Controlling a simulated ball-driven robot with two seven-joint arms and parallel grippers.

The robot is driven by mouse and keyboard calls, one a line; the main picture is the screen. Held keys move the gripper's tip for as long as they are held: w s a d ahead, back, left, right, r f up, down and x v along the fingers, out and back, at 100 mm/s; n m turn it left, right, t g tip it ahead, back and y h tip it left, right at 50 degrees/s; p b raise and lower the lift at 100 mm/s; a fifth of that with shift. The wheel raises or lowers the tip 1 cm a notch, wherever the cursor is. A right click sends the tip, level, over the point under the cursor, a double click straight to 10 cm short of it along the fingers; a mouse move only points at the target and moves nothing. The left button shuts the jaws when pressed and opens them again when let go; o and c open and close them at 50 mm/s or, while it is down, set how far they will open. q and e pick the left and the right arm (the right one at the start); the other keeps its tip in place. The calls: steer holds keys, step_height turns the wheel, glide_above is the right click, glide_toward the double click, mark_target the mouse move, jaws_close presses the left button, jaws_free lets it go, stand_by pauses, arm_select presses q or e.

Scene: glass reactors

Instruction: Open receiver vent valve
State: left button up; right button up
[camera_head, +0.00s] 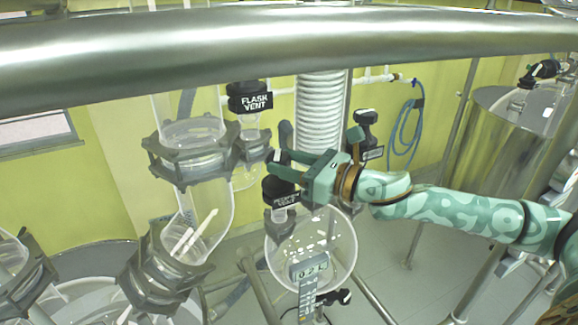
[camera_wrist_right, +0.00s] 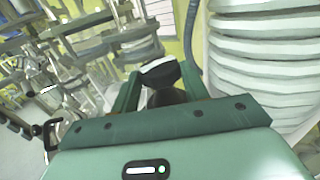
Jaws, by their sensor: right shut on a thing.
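My right gripper (camera_head: 283,167) reaches in from the right in the head view, above the round glass receiver (camera_head: 335,245). Its green fingers are around a black valve knob (camera_head: 280,187) with a partly hidden white label, on top of the receiver. In the right wrist view my right gripper (camera_wrist_right: 155,90) has its fingers either side of a dark knob with a white top (camera_wrist_right: 160,73). The lower part of the knob is hidden by the gripper body. My left gripper is not in view.
A black valve labelled "FLASK VENT" (camera_head: 250,97) is up and left of the gripper. A white ribbed column (camera_head: 320,110) stands close behind it. A thick steel rail (camera_head: 290,50) crosses the top. Another black-handled valve (camera_head: 366,130) stands right of the gripper, and a steel vessel (camera_head: 510,135) further right.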

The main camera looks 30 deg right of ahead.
steer(key=shift+n+y, duration=0.3)
steer(key=shift+y, duration=0.1)
steer(key=o, duration=0.9)
steer(key=shift+o, duration=0.5)
steer(key=shift+a, duration=0.15)
